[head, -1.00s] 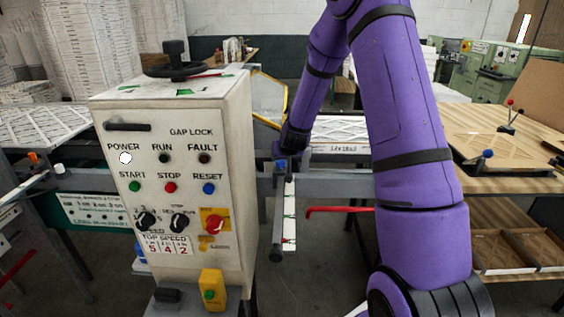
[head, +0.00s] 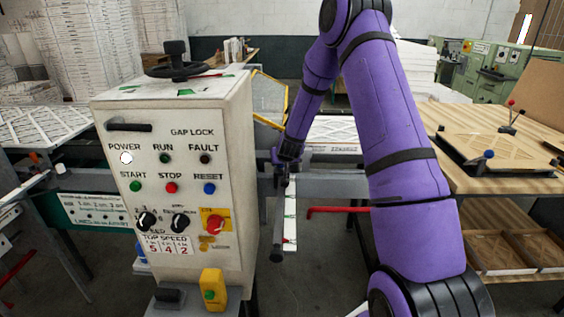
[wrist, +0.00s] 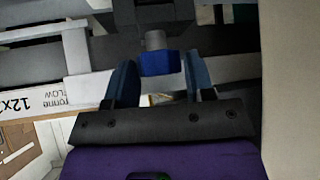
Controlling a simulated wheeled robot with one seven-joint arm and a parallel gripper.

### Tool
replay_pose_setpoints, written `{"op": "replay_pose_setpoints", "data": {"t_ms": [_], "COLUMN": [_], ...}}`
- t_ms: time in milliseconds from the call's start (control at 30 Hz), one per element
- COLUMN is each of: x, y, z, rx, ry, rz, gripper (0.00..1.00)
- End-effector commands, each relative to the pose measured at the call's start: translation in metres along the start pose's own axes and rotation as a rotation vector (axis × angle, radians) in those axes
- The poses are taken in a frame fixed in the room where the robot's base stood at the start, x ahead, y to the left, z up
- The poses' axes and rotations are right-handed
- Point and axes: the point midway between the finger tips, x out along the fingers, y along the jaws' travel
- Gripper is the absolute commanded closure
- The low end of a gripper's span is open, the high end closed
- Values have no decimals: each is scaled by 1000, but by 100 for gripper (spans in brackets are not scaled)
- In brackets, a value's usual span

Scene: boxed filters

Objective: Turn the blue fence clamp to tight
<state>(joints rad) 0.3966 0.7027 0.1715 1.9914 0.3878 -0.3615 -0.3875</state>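The blue fence clamp (wrist: 160,63) shows in the wrist view as a small blue block on a grey stem, under a dark grey bracket. My gripper (wrist: 161,77) is open, with one blue-grey finger on each side of the clamp. Gaps show between both fingers and the clamp, and the clamp sits near the fingertips. In the head view my gripper (head: 284,165) is at the grey rail, right of the control cabinet. There my wrist hides most of the clamp.
The white control cabinet (head: 180,190) stands close left of my gripper. A red lever (head: 340,209) sticks out below the rail, near my arm. A grey bar with a dark round end (head: 277,256) points toward me. A wooden table (head: 455,130) stands on the right.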

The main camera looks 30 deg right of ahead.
Motion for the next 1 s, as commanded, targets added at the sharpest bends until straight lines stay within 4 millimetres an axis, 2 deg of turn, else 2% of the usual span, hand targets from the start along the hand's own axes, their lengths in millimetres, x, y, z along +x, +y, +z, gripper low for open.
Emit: {"op": "replay_pose_setpoints", "data": {"t_ms": [33,100,133,1000], "x": [0,0,0,1], "y": [0,0,0,-2], "z": [0,0,0,2], "rx": [0,0,0,172], "ry": [0,0,0,-5], "rz": [0,0,0,175], "gripper": [62,78,81,81]}}
